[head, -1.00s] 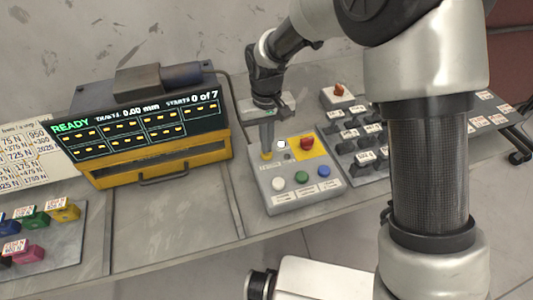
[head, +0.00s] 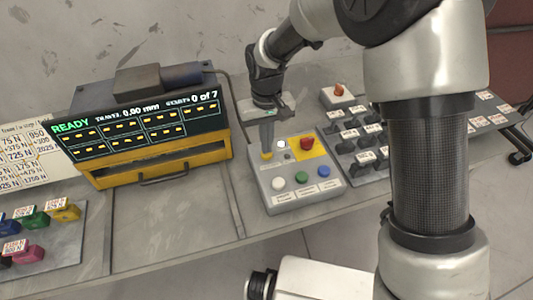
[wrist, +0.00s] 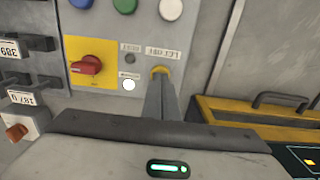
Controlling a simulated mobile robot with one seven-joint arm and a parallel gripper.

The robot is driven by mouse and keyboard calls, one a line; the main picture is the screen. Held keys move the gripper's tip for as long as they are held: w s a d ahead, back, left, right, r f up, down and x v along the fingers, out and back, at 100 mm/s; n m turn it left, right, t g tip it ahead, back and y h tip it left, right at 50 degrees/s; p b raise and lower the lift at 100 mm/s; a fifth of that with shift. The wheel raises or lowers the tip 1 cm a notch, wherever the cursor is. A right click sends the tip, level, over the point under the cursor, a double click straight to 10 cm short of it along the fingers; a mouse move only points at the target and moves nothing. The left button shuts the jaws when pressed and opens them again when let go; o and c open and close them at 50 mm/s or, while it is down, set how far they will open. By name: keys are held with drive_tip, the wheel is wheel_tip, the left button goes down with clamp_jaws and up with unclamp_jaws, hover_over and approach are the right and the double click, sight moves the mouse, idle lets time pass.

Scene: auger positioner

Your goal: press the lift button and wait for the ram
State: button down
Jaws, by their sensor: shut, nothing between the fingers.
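The control box (head: 312,195) stands on the bench in the middle of the head view. It carries a white button (head: 278,183), a green button (head: 302,178), a blue button (head: 323,172), a red rotary switch (head: 307,143) on a yellow plate and a small white lamp (head: 282,144). My gripper (head: 266,150) is shut and empty, pointing down. Its fingertips are at a yellow button (wrist: 160,70) at the box's far left corner and partly cover it. Whether the button is pressed in cannot be told. I cannot identify the ram.
The yellow-framed machine (head: 160,168) stands left of the box; its display (head: 140,125) reads READY, travel 0.00 mm, starts 0 of 7. Black labelled switches (head: 357,140) and a block with an orange-red knob (head: 339,92) lie to the right. Coloured blocks (head: 35,220) sit far left.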

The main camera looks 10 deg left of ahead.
drive_tip(key=shift+f+b, duration=0.3)
drive_tip(key=shift+f, duration=0.2)
wheel_tip(320, 180, up, 8)
drive_tip(key=p, duration=0.5)
drive_tip(key=shift+p, duration=0.3)
idle(0.3)
idle(0.4)
